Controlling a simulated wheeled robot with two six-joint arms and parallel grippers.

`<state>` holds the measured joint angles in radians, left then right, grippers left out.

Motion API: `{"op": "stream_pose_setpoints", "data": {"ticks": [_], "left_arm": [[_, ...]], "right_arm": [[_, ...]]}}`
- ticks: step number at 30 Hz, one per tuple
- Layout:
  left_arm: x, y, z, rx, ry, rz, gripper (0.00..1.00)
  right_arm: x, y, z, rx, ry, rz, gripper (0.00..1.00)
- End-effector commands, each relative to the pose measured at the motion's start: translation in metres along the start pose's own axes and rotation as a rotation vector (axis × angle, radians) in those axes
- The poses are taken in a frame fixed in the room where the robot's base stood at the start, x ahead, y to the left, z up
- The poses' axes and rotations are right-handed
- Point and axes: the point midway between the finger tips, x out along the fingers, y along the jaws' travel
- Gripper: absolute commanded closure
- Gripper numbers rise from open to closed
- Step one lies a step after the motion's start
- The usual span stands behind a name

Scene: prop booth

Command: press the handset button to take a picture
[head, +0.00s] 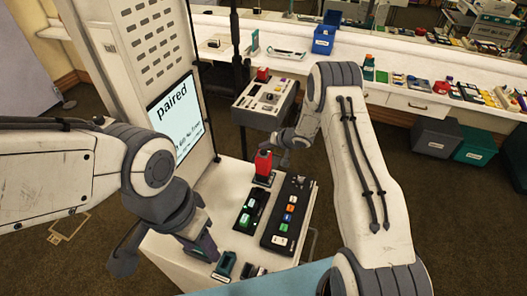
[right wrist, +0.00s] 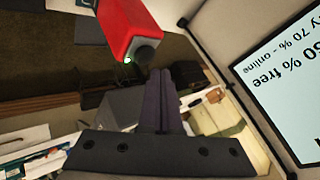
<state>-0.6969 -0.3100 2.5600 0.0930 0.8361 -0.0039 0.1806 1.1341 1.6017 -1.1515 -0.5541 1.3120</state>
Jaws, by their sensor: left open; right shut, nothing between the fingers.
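The red handset (head: 263,163) stands upright in a dark holder on the white counter, left of my right gripper. In the right wrist view the red handset (right wrist: 128,28) is at the top, with a dark grey end and a small lit green light. My right gripper (head: 284,158) is shut and empty beside the handset. Its closed fingers (right wrist: 160,75) point toward the handset's dark end; I cannot tell whether they touch. My left gripper (head: 165,258) is open and empty at the counter's front left. The screen (head: 174,118) reads "paired" in the head view.
A black panel with coloured buttons (head: 289,215) and a smaller black box with green buttons (head: 250,212) lie on the counter. A grey console (head: 266,101) stands behind. A long white bench (head: 400,75) with a blue bin (head: 324,40) runs along the back.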

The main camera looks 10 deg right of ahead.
Motion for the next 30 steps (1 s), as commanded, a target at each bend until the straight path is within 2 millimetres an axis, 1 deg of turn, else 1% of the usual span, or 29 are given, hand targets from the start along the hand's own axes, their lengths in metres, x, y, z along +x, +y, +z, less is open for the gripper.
{"op": "stream_pose_setpoints", "data": {"ticks": [14,24,30], "left_arm": [[0.0,0.0,0.0,0.0,0.0,0.0,0.5],[0.0017,-0.0001,0.0001,0.0,0.0,0.0,0.5],[0.0015,-0.0001,0.0001,0.0,0.0,0.0,0.5]], "right_arm": [[0.0,0.0,0.0,0.0,0.0,0.0,1.0],[0.0058,0.0045,0.0044,0.001,0.0,0.0,1.0],[0.0057,0.0044,0.0042,0.0,0.0,0.0,1.0]]}}
